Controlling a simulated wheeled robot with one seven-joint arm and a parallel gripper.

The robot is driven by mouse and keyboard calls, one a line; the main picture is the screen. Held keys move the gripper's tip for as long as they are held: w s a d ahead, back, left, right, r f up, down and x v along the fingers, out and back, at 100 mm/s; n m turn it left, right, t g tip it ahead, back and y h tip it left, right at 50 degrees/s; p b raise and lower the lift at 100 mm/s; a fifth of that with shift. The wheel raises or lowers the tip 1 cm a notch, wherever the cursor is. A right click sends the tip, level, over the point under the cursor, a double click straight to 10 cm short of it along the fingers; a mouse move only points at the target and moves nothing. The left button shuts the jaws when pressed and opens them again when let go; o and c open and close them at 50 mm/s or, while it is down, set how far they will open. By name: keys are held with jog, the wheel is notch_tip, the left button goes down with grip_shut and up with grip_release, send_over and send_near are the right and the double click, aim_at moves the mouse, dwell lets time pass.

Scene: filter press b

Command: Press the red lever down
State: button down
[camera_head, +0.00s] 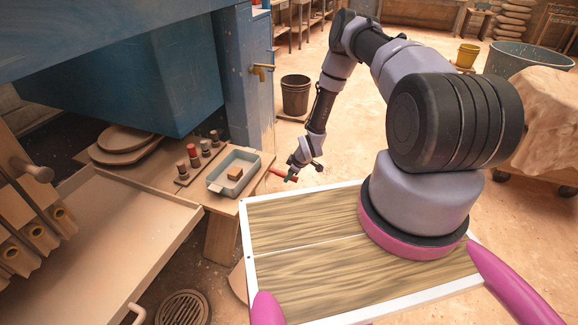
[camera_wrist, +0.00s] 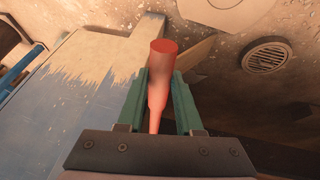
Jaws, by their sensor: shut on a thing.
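The red lever (camera_head: 281,173) shows in the head view as a short red rod near the right end of the wooden bench. Its red tapered handle (camera_wrist: 160,75) shows in the wrist view, rising between the two green fingers, with its wide end beyond the fingertips. My gripper (camera_head: 291,178) is at the lever in the head view; in the wrist view my gripper (camera_wrist: 161,88) has a finger on each side of the handle and is shut on it. The lever's pivot is hidden from both views.
On the bench stand a grey tray (camera_head: 216,187) holding a brown block (camera_head: 238,173), and a wooden rack (camera_head: 193,155) with red and dark handles. A blue post with a brass tap (camera_head: 262,69) stands behind. A floor drain (camera_head: 184,306) lies in front.

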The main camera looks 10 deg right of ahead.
jog(key=shift+a+f+t+y, duration=0.1)
jog(key=shift+f+t+y, duration=0.15)
jog(key=shift+f, duration=0.65)
jog(key=shift+a+f+t+y, duration=0.15)
jog(key=shift+f+y, duration=0.1)
jog(key=shift+f, duration=0.65)
jog(key=c, duration=0.6)
grip_release()
jog(key=shift+f, duration=0.1)
jog(key=shift+w, duration=0.1)
jog(key=shift+d+r, duration=0.1)
jog(key=shift+r, duration=0.2)
jog(key=v, duration=1)
jog(key=shift+d+r, duration=0.1)
jog(key=shift+d, duration=0.05)
